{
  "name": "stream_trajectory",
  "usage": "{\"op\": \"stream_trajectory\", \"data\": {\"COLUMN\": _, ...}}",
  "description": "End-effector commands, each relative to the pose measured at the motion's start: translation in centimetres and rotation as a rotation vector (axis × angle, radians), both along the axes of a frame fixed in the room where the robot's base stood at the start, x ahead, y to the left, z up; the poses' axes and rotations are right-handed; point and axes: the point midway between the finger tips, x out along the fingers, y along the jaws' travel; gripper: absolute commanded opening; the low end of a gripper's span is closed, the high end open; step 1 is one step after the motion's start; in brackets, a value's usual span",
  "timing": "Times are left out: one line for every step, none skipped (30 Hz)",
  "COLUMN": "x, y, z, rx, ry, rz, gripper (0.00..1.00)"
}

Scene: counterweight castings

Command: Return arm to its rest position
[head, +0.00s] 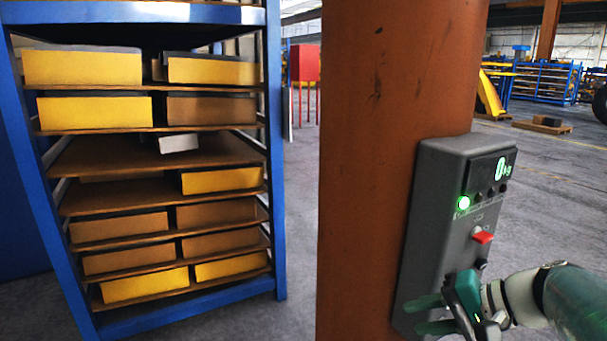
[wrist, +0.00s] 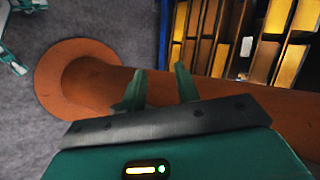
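My gripper (head: 430,314) is at the lower right of the head view, in front of the lower end of a grey control box (head: 436,220). Its two green fingers are apart with nothing between them. In the wrist view my gripper (wrist: 158,84) also shows spread, empty fingers, with the orange pillar (wrist: 205,88) behind them. I cannot tell whether the fingers touch the box. The box is on the orange pillar (head: 385,120) and has a display reading 0 kg, a lit green lamp (head: 463,203) and a red switch (head: 482,237).
A blue rack (head: 277,150) with yellow and brown bins stands left of the pillar. A small white object (head: 179,143) lies on one shelf. A red cabinet (head: 305,62) stands behind. Open grey floor (head: 560,185) lies to the right, with a pallet (head: 542,126) farther back.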

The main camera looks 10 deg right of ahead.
Motion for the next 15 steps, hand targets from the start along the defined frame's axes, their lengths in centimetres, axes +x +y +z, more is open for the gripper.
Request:
{"op": "stream_trajectory", "data": {"x": -0.9, "y": 3.0, "z": -0.7, "rx": -0.094, "ry": 0.033, "rz": 0.077, "gripper": 0.32}}
{"op": "stream_trajectory", "data": {"x": -1.5, "y": 4.3, "z": -1.3, "rx": -0.153, "ry": 0.053, "rz": 0.113, "gripper": 0.32}}
{"op": "stream_trajectory", "data": {"x": -2.3, "y": 5.7, "z": -2.0, "rx": -0.237, "ry": 0.072, "rz": 0.159, "gripper": 0.32}}
{"op": "stream_trajectory", "data": {"x": -2.9, "y": 6.7, "z": -2.5, "rx": -0.302, "ry": 0.081, "rz": 0.191, "gripper": 0.32}}
{"op": "stream_trajectory", "data": {"x": -3.5, "y": 7.6, "z": -2.9, "rx": -0.368, "ry": 0.086, "rz": 0.223, "gripper": 0.32}}
{"op": "stream_trajectory", "data": {"x": -4.3, "y": 8.5, "z": -3.4, "rx": -0.459, "ry": 0.083, "rz": 0.263, "gripper": 0.32}}
{"op": "stream_trajectory", "data": {"x": -4.8, "y": 9.1, "z": -3.7, "rx": -0.529, "ry": 0.075, "rz": 0.291, "gripper": 0.32}}
{"op": "stream_trajectory", "data": {"x": -5.3, "y": 9.6, "z": -4.0, "rx": -0.597, "ry": 0.064, "rz": 0.317, "gripper": 0.32}}
{"op": "stream_trajectory", "data": {"x": -5.8, "y": 10.2, "z": -4.2, "rx": -0.685, "ry": 0.042, "rz": 0.347, "gripper": 0.32}}
{"op": "stream_trajectory", "data": {"x": -6.1, "y": 10.5, "z": -4.3, "rx": -0.747, "ry": 0.022, "rz": 0.368, "gripper": 0.32}}
{"op": "stream_trajectory", "data": {"x": -6.4, "y": 10.8, "z": -4.4, "rx": -0.803, "ry": 0.0, "rz": 0.385, "gripper": 0.32}}
{"op": "stream_trajectory", "data": {"x": -6.6, "y": 11.1, "z": -4.4, "rx": -0.871, "ry": -0.028, "rz": 0.404, "gripper": 0.32}}
{"op": "stream_trajectory", "data": {"x": -6.8, "y": 11.3, "z": -4.3, "rx": -0.915, "ry": -0.052, "rz": 0.416, "gripper": 0.32}}
{"op": "stream_trajectory", "data": {"x": -6.9, "y": 11.4, "z": -4.3, "rx": -0.952, "ry": -0.07, "rz": 0.426, "gripper": 0.32}}
{"op": "stream_trajectory", "data": {"x": -7.0, "y": 11.5, "z": -4.2, "rx": -0.991, "ry": -0.092, "rz": 0.434, "gripper": 0.32}}
